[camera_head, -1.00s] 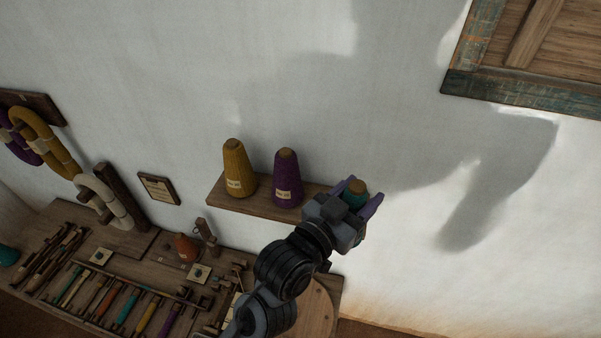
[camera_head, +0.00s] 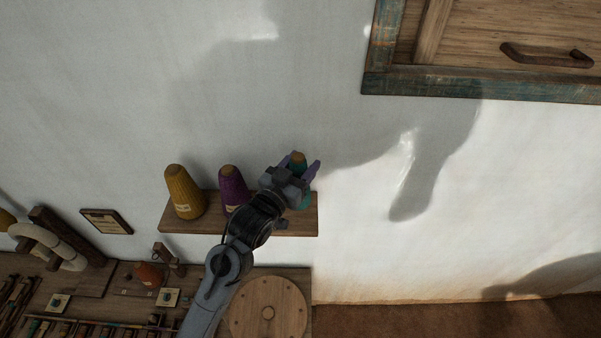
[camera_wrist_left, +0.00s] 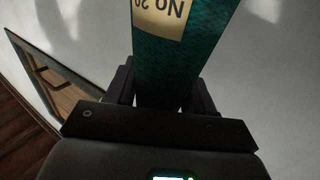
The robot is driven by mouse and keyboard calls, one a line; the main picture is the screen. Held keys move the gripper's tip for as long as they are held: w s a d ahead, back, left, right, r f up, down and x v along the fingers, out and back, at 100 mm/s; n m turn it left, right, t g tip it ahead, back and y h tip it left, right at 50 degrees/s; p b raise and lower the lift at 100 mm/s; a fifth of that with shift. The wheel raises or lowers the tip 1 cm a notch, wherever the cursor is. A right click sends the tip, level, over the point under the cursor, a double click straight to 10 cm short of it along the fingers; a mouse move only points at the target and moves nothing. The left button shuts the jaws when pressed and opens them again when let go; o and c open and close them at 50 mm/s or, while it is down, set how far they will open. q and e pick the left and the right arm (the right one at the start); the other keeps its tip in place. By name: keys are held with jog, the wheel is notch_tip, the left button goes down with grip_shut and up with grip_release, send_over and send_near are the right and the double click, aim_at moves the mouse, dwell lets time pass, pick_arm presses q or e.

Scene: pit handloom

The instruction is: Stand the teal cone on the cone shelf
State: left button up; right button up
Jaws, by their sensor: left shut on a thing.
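The teal cone (camera_head: 299,161) is between the fingers of my left gripper (camera_head: 299,166), which is shut on it. I cannot tell whether the cone's base touches the shelf. My right gripper is not in view.
A yellow cone (camera_head: 183,193) and a purple cone (camera_head: 232,187) stand on the shelf to the left, the purple one close to my arm. A wooden cabinet (camera_head: 480,85) hangs at upper right. A workbench with a round wooden disc (camera_head: 267,310) lies below.

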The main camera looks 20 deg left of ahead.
pick_arm(q)
jog(key=shift+w+a+f, duration=0.1)
jog(key=shift+w+f, duration=0.1)
jog(key=shift+f, duration=0.1)
notch_tip(320, 180, down, 3)
jog(key=shift+p, duration=0.65)
jog(key=shift+f, duration=0.5)
jog(key=o, duration=1.4)
jog(key=shift+c, duration=0.2)
jog(key=shift+r, duration=0.15)
